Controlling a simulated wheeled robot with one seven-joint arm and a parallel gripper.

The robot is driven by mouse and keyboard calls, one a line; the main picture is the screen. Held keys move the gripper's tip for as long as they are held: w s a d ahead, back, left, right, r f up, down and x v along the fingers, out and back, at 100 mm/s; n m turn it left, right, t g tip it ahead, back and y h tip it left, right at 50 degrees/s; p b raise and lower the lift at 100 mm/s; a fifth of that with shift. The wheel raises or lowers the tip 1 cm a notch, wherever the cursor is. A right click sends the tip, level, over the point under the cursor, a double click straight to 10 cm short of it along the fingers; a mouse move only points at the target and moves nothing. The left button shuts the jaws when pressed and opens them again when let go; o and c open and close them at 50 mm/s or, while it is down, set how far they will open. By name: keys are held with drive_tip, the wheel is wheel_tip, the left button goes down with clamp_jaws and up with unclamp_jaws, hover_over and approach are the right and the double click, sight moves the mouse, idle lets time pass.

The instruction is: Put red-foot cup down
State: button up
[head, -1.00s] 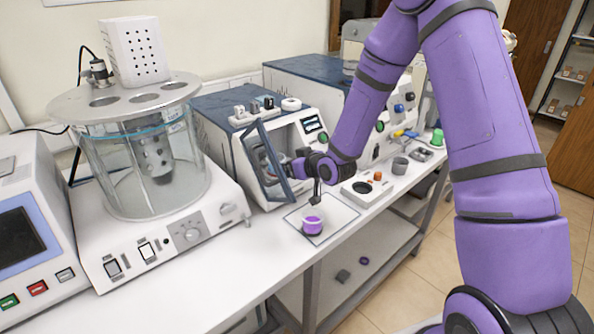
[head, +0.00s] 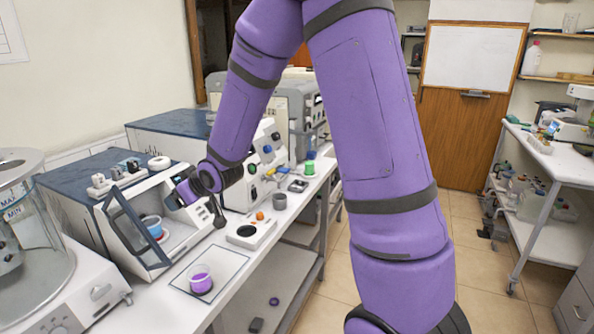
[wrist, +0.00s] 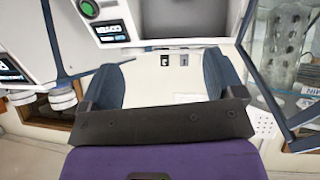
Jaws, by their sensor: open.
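The red-foot cup (head: 153,226), with blue contents and a red base, stands upright in the open chamber of the boxy instrument (head: 100,205), behind its swung-open glass door (head: 135,235). My gripper (head: 180,198) is just outside the chamber opening, to the right of the cup and apart from it. In the wrist view my gripper (wrist: 164,78) has its two blue fingers spread wide, with nothing between them. The cup cannot be made out in the wrist view.
A cup of purple liquid (head: 200,280) stands on a mat (head: 222,265) in front of the instrument. To the right are a small white device (head: 252,232) and a grey cup (head: 279,201). A glass vessel (head: 25,240) stands at the left.

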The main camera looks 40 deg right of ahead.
drive_tip(key=s+d+r+m+g+h, duration=0.1)
drive_tip(key=s+d+r+h, duration=0.15)
drive_tip(key=s+r, duration=0.6)
drive_tip(key=s+d+r+m+g, duration=0.1)
drive_tip(key=s+r, duration=0.3)
drive_tip(key=s, duration=0.9)
drive_tip(key=s+d+r+m+g, duration=0.2)
drive_tip(key=s+r+g, duration=0.1)
drive_tip(key=s, duration=1.1)
drive_tip(key=shift+r, duration=0.7)
drive_tip(key=shift+s, duration=0.1)
